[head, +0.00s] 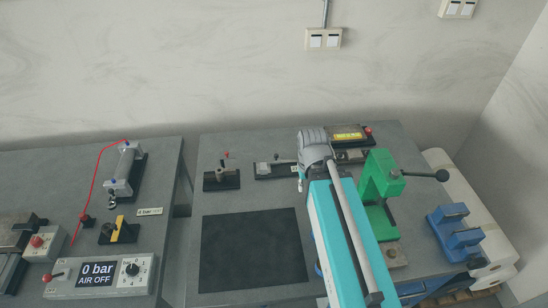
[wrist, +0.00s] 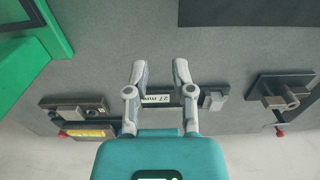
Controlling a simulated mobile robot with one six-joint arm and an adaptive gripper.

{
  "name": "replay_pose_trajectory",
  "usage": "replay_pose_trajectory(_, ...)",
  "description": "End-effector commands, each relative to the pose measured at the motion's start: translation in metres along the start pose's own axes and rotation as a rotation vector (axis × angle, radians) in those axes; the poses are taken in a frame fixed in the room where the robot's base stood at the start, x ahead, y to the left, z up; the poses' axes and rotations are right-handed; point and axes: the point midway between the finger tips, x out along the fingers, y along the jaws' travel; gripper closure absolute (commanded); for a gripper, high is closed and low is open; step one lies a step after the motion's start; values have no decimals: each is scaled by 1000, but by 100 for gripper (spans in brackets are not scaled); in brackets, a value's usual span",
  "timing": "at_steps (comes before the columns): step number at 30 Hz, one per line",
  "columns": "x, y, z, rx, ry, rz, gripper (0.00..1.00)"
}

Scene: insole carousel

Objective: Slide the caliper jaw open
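The caliper (head: 272,170) is a dark bar with a grey jaw block (wrist: 214,98) at one end, lying at the back of the right table. In the wrist view its bar (wrist: 186,101) runs crosswise behind my fingers, with a white "27 mm" label (wrist: 157,99). My gripper (wrist: 160,68) is open, with nothing between its fingertips. The fingers overlap the bar in the picture; their height above it and any contact I cannot tell. In the head view my arm hides the caliper's right part and the fingertips are unclear.
A green press (head: 380,185) with a black-knobbed lever stands right of my arm. A small clamp fixture (head: 221,180) stands left of the caliper, and a yellow-labelled unit (head: 347,136) stands behind. A black mat (head: 250,250) lies bare in front. An air panel (head: 98,275) is on the left table.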

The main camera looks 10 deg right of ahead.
Motion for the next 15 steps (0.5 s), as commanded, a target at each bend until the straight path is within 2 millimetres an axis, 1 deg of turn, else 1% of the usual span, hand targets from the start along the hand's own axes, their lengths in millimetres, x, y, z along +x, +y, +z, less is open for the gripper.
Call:
replay_pose_trajectory(1, -7, 0, 0, 0, 0, 0, 50)
replay_pose_trajectory(3, -15, 0, 0, 0, 0, 0, 38)
replay_pose_trajectory(12, -61, 0, 0, 1, 0, 0, 38)
replay_pose_trajectory(15, -73, 0, 0, 1, 0, 0, 38)
